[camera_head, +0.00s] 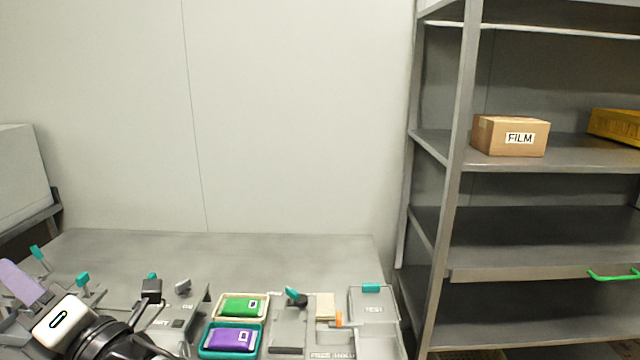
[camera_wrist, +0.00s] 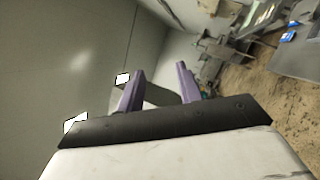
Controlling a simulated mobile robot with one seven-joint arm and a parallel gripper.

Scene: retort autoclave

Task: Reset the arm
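My gripper (camera_wrist: 160,80) shows two purple fingers standing apart in the wrist view, with nothing visibly held between them. In the head view, my gripper (camera_head: 22,281) is at the lower left, over the left end of the grey table (camera_head: 260,255). Its white hand and black wrist reach in from the bottom edge, and the purple fingers point up and left. The fingers overlap each other in that view. My arm hides part of the grey fixtures behind it.
A green pouch (camera_head: 242,307) and a purple pouch (camera_head: 231,341) lie in trays on the table. Grey fixtures with teal handles (camera_head: 371,288) stand on both sides. A shelf rack (camera_head: 458,150) on the right holds a FILM box (camera_head: 510,136) and a yellow crate (camera_head: 617,125). The table's back is clear.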

